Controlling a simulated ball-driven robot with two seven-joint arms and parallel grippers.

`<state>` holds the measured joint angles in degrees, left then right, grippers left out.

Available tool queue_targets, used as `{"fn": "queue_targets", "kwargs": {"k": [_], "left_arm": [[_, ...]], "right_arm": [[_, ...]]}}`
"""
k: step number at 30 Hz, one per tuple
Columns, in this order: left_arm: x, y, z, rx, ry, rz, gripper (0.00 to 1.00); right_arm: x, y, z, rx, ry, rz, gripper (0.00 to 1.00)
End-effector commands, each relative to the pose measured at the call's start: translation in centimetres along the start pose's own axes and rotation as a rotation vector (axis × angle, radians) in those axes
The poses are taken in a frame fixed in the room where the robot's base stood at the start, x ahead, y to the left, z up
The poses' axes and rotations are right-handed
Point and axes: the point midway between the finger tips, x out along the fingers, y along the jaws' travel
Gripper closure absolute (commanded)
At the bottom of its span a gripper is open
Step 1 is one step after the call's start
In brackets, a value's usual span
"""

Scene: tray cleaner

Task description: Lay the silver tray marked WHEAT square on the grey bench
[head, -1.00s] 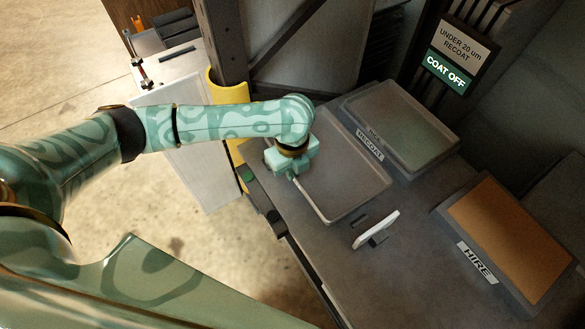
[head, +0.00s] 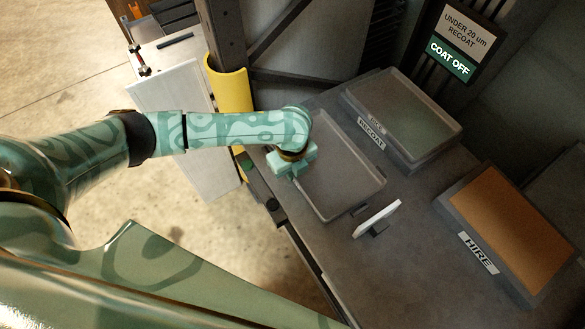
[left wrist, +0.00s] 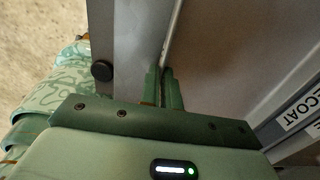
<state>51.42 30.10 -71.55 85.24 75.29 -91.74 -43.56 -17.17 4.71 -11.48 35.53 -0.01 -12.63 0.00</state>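A shallow silver-grey tray (head: 345,188) with a raised rim is over the grey bench (head: 405,265), left of the RECOAT stand. No WHEAT mark is readable on it. I cannot tell whether it rests flat on the bench or is slightly above it. My left gripper (head: 295,178) is at the tray's left rim. In the left wrist view, the gripper's fingers (left wrist: 164,88) are close together on the thin tray rim (left wrist: 173,42). The gripper hides part of that edge. My right gripper is not in view.
A second tray (head: 405,115) sits on the RECOAT stand (head: 408,163). A brown-topped HIRE block (head: 510,225) is at the right. A small white plate on a stand (head: 377,220) is just in front of the silver tray. A yellow post guard (head: 229,92) stands left of the bench.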

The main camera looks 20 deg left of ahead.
Motion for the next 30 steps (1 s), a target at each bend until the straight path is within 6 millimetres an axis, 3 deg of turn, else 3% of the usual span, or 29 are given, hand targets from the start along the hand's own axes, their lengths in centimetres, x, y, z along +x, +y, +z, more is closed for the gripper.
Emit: {"fn": "queue_targets", "kwargs": {"k": [4,6,7,17,20,30], "left_arm": [[-0.1,-0.1,0.0,0.000,0.000,-0.002,1.00],[-0.1,-0.1,0.0,0.000,0.000,-0.002,0.76],[-0.1,-0.1,0.0,0.000,0.000,-0.002,0.70],[-0.5,0.0,0.0,0.000,-0.001,0.000,0.70],[-2.0,-0.1,0.1,-0.001,-0.002,-0.004,0.70],[-11.3,-0.1,0.1,0.000,-0.005,-0.008,0.70]], "right_arm": [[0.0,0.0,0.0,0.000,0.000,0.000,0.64],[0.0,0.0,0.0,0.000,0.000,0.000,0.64],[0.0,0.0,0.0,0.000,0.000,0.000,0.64],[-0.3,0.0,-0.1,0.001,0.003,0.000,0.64],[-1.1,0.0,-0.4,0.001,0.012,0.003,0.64],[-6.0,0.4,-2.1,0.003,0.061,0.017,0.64]]}}
